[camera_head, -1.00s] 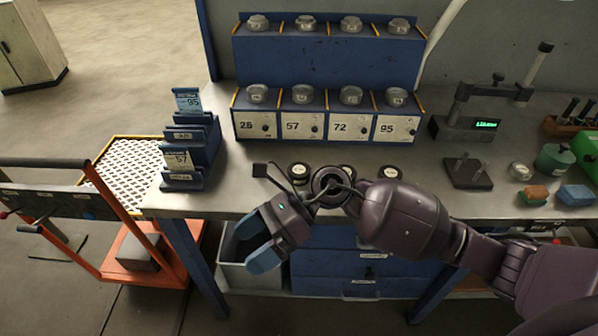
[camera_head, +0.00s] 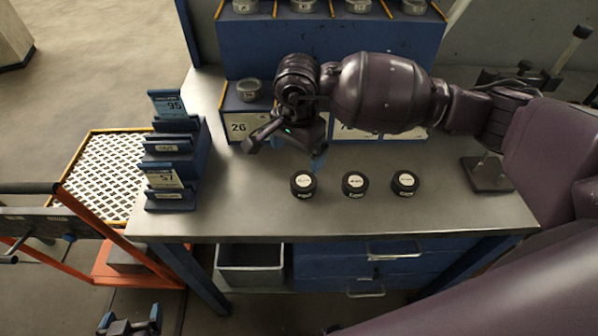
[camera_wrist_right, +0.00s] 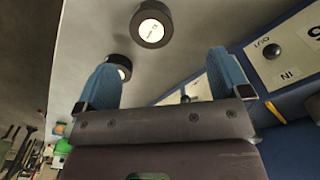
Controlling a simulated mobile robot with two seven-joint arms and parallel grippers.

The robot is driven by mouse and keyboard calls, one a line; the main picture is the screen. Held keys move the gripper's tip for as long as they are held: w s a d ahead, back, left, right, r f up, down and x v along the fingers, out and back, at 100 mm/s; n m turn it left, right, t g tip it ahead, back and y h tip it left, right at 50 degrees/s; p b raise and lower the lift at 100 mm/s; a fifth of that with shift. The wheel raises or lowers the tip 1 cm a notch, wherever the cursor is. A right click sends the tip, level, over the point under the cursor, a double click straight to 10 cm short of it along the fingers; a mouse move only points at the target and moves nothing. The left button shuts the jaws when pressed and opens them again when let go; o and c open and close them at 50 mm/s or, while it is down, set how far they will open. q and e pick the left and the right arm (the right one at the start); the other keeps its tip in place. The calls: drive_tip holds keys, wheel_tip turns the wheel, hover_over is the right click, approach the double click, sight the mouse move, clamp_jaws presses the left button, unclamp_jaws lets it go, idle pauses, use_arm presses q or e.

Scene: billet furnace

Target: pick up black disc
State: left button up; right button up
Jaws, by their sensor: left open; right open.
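Three black discs with white labels lie in a row on the workbench: a left one (camera_head: 303,184), a middle one (camera_head: 354,184) and a right one (camera_head: 404,184). My right gripper (camera_head: 304,152) is above the bench, just behind the left disc, with its fingers partly hidden by its own wrist. In the right wrist view its blue fingers (camera_wrist_right: 165,80) are apart with nothing held. That view shows one disc (camera_wrist_right: 151,24) beyond the fingers and another (camera_wrist_right: 120,64) partly behind the left finger. My left gripper (camera_head: 130,324) is open at the bottom left edge, below the bench.
A blue shelf (camera_head: 320,44) with metal canisters and numbered bins stands behind. A blue card rack (camera_head: 178,160) is at the bench's left, beside an orange trolley (camera_head: 150,257). A dark stand (camera_head: 487,172) is at the right. The bench front (camera_head: 330,222) is clear.

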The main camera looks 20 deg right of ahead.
sight(303, 180)
drive_tip(key=f, duration=0.1)
drive_tip(key=s+f, duration=0.1)
drive_tip(key=f, duration=0.1)
drive_tip(key=shift+f, duration=0.3)
drive_tip(key=shift+w+f, duration=0.1)
drive_tip(key=shift+f, duration=0.3)
drive_tip(key=shift+d+f, duration=0.1)
drive_tip(key=shift+f, duration=0.3)
drive_tip(key=f, duration=0.2)
drive_tip(key=d+f+p, duration=0.1)
drive_tip(key=f, duration=0.1)
drive_tip(key=shift+f, duration=0.45)
drive_tip(key=c, duration=1.3)
use_arm(q)
drive_tip(key=shift+s+a+r, duration=0.1)
drive_tip(key=shift+s+r, duration=0.2)
drive_tip(key=shift+s, duration=0.3)
use_arm(e)
drive_tip(key=shift+r, duration=0.1)
drive_tip(key=shift+c, duration=1.2)
